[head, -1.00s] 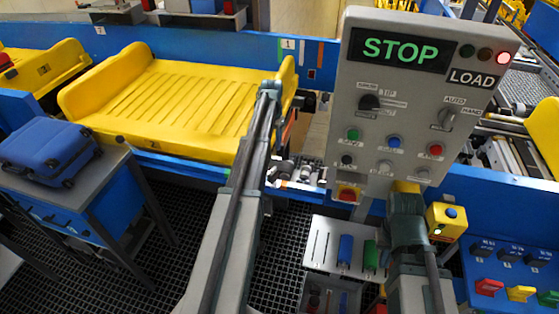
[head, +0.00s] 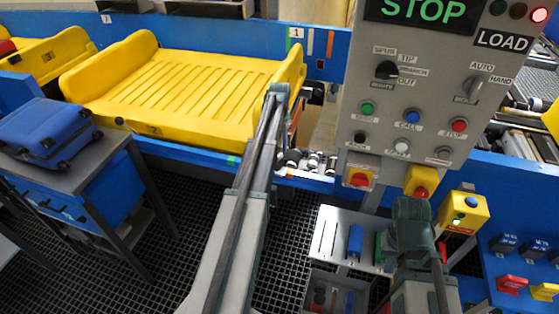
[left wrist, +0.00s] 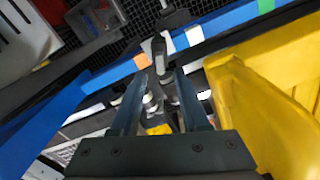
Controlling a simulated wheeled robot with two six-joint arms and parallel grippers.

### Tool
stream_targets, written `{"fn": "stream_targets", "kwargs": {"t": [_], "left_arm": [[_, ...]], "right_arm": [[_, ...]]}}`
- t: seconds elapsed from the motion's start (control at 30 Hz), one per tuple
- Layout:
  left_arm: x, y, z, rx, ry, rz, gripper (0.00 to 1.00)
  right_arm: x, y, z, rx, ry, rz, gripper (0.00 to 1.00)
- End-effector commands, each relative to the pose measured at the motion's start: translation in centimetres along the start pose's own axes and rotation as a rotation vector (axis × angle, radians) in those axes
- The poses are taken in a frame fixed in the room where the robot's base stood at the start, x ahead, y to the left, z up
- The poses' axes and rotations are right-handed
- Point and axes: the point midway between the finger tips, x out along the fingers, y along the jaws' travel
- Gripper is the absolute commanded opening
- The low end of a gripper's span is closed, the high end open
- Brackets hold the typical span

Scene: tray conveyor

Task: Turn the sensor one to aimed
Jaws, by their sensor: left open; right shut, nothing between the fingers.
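Several small grey-and-white fittings (head: 313,161) sit on the conveyor's blue edge, right of the big yellow tray (head: 190,92). I cannot tell from the head view which of them is sensor one or how it points. My left arm reaches to this edge, with its left gripper (head: 279,92) end-on and its fingers mostly hidden. In the left wrist view the left gripper (left wrist: 160,76) is open, with a dark-and-grey fitting (left wrist: 158,50) showing beyond and between its fingertips. My right gripper (head: 412,222) is low in front of the control panel, its fingertips hidden.
The grey control panel (head: 435,100) with a STOP sign and knobs stands at right. A blue suitcase (head: 48,132) lies on a stand at left. A yellow button box (head: 463,212) and colored switches (head: 511,284) are at lower right. Dark grating lies below.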

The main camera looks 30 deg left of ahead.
Motion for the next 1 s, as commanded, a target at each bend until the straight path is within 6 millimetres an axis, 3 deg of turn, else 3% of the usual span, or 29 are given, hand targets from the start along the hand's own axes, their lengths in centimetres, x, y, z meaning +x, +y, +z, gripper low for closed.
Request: {"fn": "stream_targets", "kwargs": {"t": [0.03, 0.3, 0.67, 0.77, 0.93, 1.0], "left_arm": [[1.5, 0.0, 0.0, 0.000, 0.000, 0.000, 0.45], [4.4, 0.0, 0.0, 0.000, 0.000, 0.000, 0.45], [4.7, 0.0, 0.0, 0.000, 0.000, 0.000, 0.45], [4.7, 0.0, 0.0, 0.000, 0.000, 0.000, 0.32], [4.7, 0.0, 0.0, 0.000, 0.000, 0.000, 0.02], [4.7, 0.0, 0.0, 0.000, 0.000, 0.000, 0.00]], "right_arm": [[1.4, -0.1, -0.1, 0.000, 0.000, 0.000, 0.00], [4.4, -0.4, -0.3, 0.000, 0.000, 0.000, 0.00], [4.6, -0.4, -0.3, 0.000, 0.000, 0.000, 0.00], [4.6, -0.4, -0.3, 0.000, 0.000, 0.000, 0.00], [4.6, -0.4, -0.3, 0.000, 0.000, 0.000, 0.00], [4.6, -0.4, -0.3, 0.000, 0.000, 0.000, 0.00]]}}
